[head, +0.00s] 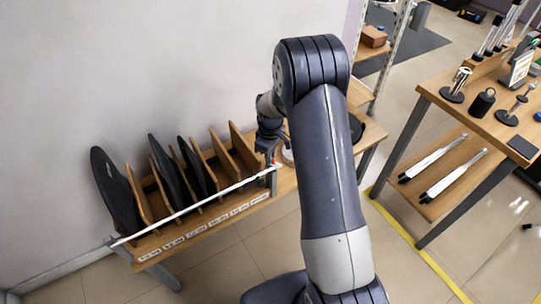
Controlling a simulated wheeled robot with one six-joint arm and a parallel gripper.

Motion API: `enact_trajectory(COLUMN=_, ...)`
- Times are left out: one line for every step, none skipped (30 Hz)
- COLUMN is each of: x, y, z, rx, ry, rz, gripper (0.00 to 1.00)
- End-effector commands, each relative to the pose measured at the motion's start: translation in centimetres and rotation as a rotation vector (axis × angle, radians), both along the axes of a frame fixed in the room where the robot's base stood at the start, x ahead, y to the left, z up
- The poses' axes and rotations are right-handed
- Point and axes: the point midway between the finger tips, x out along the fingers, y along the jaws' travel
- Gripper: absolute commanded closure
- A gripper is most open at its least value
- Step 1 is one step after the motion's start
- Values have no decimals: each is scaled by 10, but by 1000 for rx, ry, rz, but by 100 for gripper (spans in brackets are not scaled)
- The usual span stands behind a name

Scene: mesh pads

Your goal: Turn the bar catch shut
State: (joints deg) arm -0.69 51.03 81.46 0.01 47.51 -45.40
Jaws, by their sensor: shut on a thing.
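A low wooden rack (205,222) stands by the wall at left. A long thin white bar (195,206) runs along its front, from the left end to a post at the right end. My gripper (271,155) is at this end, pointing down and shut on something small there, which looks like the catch. The fingers are small and dark, so the catch's exact angle cannot be told. My arm hides part of the rack's right side.
Black round pads (117,195) stand between wooden dividers (222,158) behind the bar. At right is a wooden table (455,108) with weights and stands, with white bars on its lower shelf. A shelf unit (377,60) stands at the back. Tiled floor (225,275) is clear in front.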

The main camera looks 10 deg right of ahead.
Motion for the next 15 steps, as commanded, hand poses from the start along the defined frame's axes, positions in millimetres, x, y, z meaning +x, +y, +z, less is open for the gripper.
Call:
enact_trajectory(x=0, y=0, z=0, rx=0, ry=-1, rz=-43, gripper=100)
enact_trajectory(x=0, y=0, z=0, rx=0, ry=-1, rz=-71, gripper=100)
enact_trajectory(x=0, y=0, z=0, rx=0, ry=-1, rz=-107, gripper=100)
enact_trajectory(x=0, y=0, z=0, rx=0, ry=-1, rz=-133, gripper=100)
enact_trajectory(x=0, y=1, z=0, rx=0, ry=-1, rz=-160, gripper=100)
enact_trajectory(x=0, y=1, z=0, rx=0, ry=-1, rz=-193, gripper=100)
enact_trajectory(x=0, y=1, z=0, rx=0, ry=-1, rz=-218, gripper=100)
enact_trajectory(x=0, y=1, z=0, rx=0, ry=-1, rz=-242, gripper=100)
enact_trajectory(x=0, y=1, z=0, rx=0, ry=-1, rz=-272, gripper=100)
enact_trajectory(x=0, y=1, z=0, rx=0, ry=-1, rz=-292, gripper=100)
enact_trajectory(x=0, y=1, z=0, rx=0, ry=-1, rz=-313, gripper=100)
enact_trajectory(x=0, y=1, z=0, rx=0, ry=-1, rz=-339, gripper=100)
enact_trajectory(x=0, y=1, z=0, rx=0, ry=-1, rz=-357, gripper=100)
enact_trajectory(x=0, y=1, z=0, rx=0, ry=-1, rz=-374, gripper=100)
enact_trajectory(x=0, y=1, z=0, rx=0, ry=-1, rz=-395, gripper=100)
